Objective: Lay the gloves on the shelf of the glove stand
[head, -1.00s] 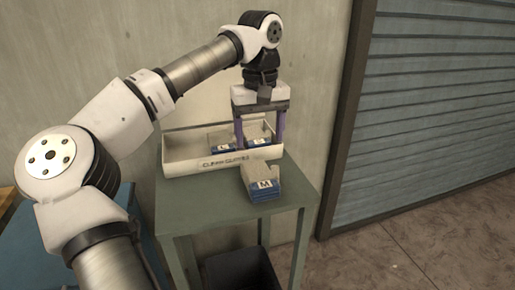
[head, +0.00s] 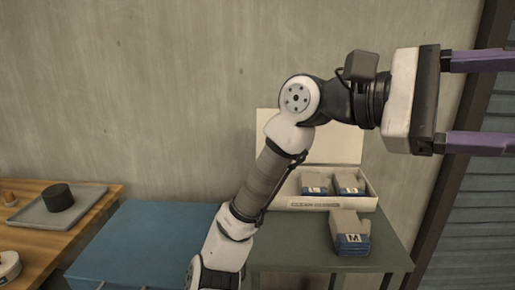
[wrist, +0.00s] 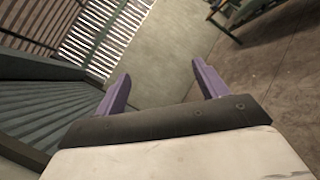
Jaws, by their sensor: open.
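Two grey and blue glove packs (head: 349,186) stand side by side in a white tray (head: 325,204) with a tall back panel, on the green stand (head: 385,257). A third glove pack (head: 350,236), marked M, lies on the green top in front of the tray. My gripper (head: 505,100) is raised at the upper right, turned sideways, above and right of the packs. Its purple fingers are apart and run to the picture's edge. In the wrist view, the gripper (wrist: 161,72) is open with nothing between its fingers. No glove pack shows there.
A blue table (head: 150,243) stands left of the stand. A wooden table (head: 82,221) at the far left carries a grey tray (head: 40,213) with a black cylinder (head: 58,197). A slatted shutter (head: 485,215) is at the right.

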